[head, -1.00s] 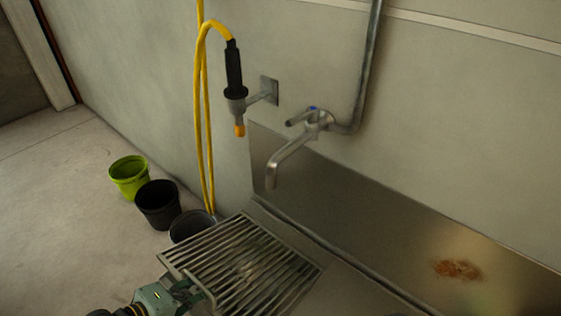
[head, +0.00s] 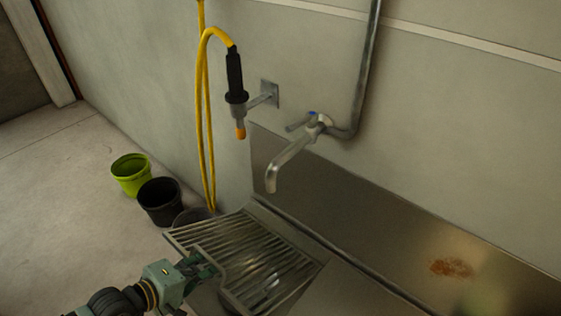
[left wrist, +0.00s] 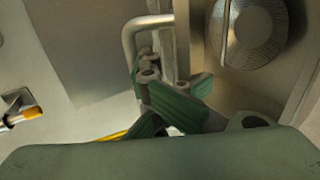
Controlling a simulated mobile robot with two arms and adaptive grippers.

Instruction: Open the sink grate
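The sink grate (head: 255,262), a slatted metal panel, is tilted with its left edge raised above the sink. Its bent metal handle (left wrist: 130,35) shows in the left wrist view. My left gripper (head: 203,268) is at the grate's left edge. Its green fingers (left wrist: 172,108) are closed around the handle, though the contact is partly hidden. Under the raised grate, the round drain (left wrist: 252,30) shows in the left wrist view. My right gripper is not in view.
A tap (head: 290,155) juts from the wall above the sink. A yellow hose (head: 206,120) with a black spray handle (head: 235,78) hangs left of it. Lime (head: 131,175) and black (head: 160,202) buckets stand on the floor. Floor to the left is clear.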

